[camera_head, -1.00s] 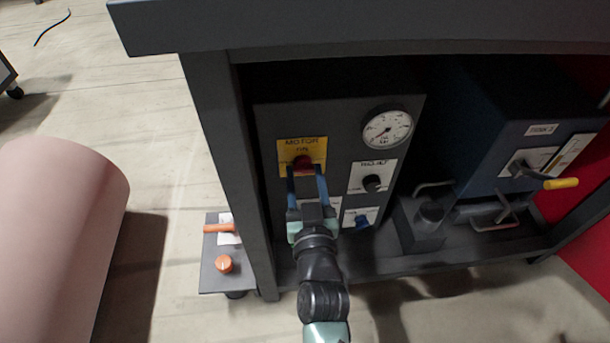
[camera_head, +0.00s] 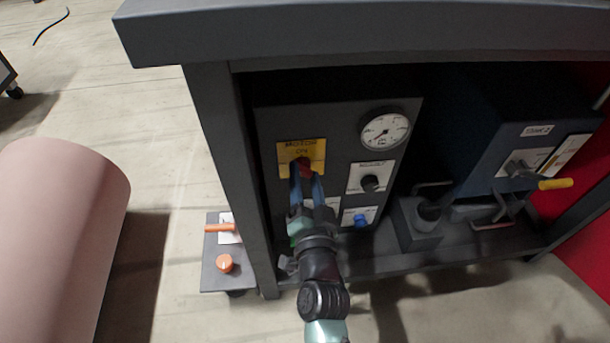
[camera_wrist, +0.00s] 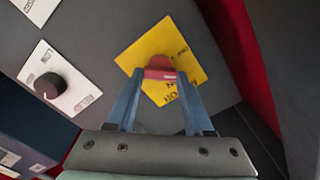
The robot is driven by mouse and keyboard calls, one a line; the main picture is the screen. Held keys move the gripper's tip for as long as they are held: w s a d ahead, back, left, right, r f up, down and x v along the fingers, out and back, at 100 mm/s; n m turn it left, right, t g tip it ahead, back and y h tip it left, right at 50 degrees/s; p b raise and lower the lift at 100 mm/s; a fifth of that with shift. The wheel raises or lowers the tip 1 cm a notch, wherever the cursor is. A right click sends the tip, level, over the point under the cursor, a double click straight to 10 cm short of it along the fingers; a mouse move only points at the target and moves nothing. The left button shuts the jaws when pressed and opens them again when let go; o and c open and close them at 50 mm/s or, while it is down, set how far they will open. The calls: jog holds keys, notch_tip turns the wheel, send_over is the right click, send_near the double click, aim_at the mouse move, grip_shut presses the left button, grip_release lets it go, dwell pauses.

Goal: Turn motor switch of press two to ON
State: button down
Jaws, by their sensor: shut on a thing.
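The motor switch is a red knob (camera_head: 304,167) on a yellow plate (camera_head: 290,152) marked MOTOR, on the dark front of the control box (camera_head: 340,125). My gripper (camera_head: 306,182) reaches it from the front, its two blue fingers shut on the red knob. In the wrist view the red knob (camera_wrist: 160,72) sits between the fingertips of my gripper (camera_wrist: 159,82), over the yellow plate (camera_wrist: 185,50). The wrist view is tilted, so the lettering appears turned. The fingers hide part of the knob's sides.
A gauge (camera_head: 385,131), a black knob (camera_head: 370,183) and a blue knob (camera_head: 361,220) are on the same panel. A blue box with a yellow-tipped lever (camera_head: 557,184) stands right. A bench leg (camera_head: 226,150) is close left of my gripper; the bench top (camera_head: 370,35) overhangs.

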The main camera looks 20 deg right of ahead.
jog(key=m, duration=0.4)
jog(key=shift+f+m, duration=0.1)
jog(key=shift+m, duration=0.2)
jog(key=m, duration=0.4)
jog(key=shift+f+m+p, duration=0.1)
jog(key=shift+m+p, duration=0.2)
jog(key=shift+c, duration=1.4)
grip_release()
jog(key=shift+s, duration=0.1)
jog(key=v, duration=1.3)
